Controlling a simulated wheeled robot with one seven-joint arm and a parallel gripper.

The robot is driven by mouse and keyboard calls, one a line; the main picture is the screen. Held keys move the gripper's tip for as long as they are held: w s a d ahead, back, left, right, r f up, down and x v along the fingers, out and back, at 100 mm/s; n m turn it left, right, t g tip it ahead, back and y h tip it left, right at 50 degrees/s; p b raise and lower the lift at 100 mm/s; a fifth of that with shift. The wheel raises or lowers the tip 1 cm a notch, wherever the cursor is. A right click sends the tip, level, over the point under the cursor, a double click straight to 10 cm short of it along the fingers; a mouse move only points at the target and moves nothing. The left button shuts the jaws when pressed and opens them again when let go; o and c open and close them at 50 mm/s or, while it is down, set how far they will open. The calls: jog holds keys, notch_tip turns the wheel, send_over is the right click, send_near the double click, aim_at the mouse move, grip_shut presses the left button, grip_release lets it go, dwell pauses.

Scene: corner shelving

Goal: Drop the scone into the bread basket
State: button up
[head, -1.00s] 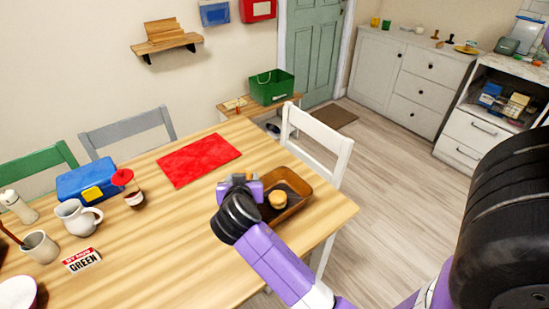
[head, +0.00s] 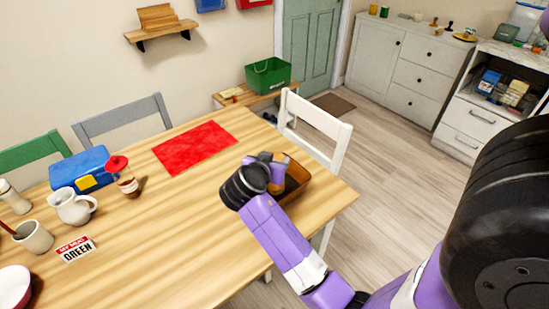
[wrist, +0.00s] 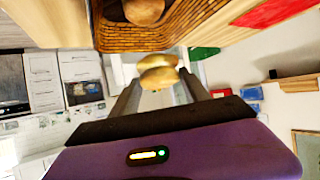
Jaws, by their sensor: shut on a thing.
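The scone (wrist: 158,72), pale golden and split-looking, is between the fingertips of my gripper (wrist: 160,80) in the wrist view. My gripper is shut on it. In the head view, my gripper (head: 275,168) is at the brown bread basket (head: 299,181), near the table's right corner, and covers much of it. A tan bit that looks like the scone (head: 286,160) shows beside it. The wrist view shows the basket's woven wall (wrist: 130,40) close by, with a round bread roll (wrist: 144,9) inside. The scone looks apart from the basket wall.
A red mat (head: 195,147) lies left of the basket. A white chair (head: 315,118) is close behind the basket.

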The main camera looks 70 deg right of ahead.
jog(key=shift+f, duration=0.55)
jog(key=o, duration=1.4)
jog(key=shift+o, duration=0.2)
jog(key=b+v, duration=0.1)
jog(key=v, duration=0.7)
